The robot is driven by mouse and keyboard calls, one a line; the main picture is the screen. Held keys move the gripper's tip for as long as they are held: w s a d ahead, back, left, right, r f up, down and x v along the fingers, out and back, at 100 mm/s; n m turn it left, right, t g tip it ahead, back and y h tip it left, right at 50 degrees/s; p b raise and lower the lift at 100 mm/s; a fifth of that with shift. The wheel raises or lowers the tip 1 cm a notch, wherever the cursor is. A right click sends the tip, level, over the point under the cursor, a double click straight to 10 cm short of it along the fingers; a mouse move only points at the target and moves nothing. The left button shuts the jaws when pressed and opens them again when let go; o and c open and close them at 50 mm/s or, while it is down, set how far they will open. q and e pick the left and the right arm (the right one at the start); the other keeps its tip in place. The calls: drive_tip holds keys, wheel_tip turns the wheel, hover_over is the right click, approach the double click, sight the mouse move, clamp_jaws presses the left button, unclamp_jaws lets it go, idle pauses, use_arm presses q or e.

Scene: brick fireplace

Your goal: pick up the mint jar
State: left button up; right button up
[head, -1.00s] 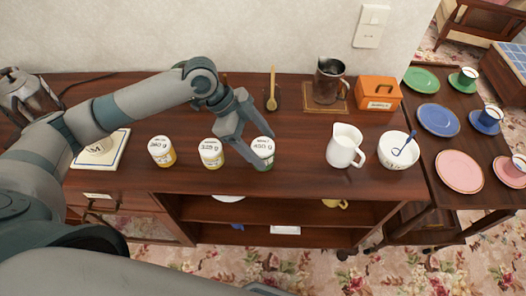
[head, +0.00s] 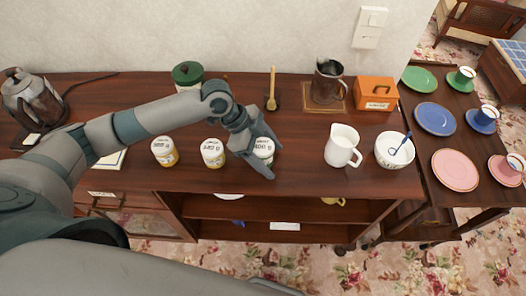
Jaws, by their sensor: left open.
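The jar I take as the mint jar (head: 264,147) is a small white-lidded jar with a printed label, the rightmost of three on the brown sideboard. Its label is too small to read surely. It stands upright, partly hidden by my left gripper (head: 275,161). Two similar jars with yellow bodies, a left one (head: 164,152) and a middle one (head: 212,153), stand to the left. My right gripper is not in view.
A white jug (head: 342,146) and a white bowl (head: 394,151) with a blue spoon stand to the right. The sideboard front edge is near.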

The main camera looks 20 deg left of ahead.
sight(271, 150)
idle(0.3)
use_arm(q)
drive_tip(key=c, duration=1.5)
drive_tip(key=shift+o, duration=0.2)
drive_tip(key=shift+r, duration=0.1)
drive_tip(key=shift+r+b, duration=0.35)
drive_tip(key=shift+r, duration=0.1)
drive_tip(key=r, duration=0.1)
drive_tip(key=r+b, duration=0.1)
drive_tip(key=r, duration=0.1)
drive_tip(key=shift+s+d+r, duration=0.1)
drive_tip(key=shift+s+d, duration=0.05)
drive_tip(key=shift+s, duration=0.15)
drive_tip(key=s+d+r+b, duration=0.3)
drive_tip(key=s+r, duration=0.3)
drive_tip(key=s, duration=0.4)
drive_tip(key=shift+s+d+r, duration=0.25)
drive_tip(key=shift+r, duration=0.15)
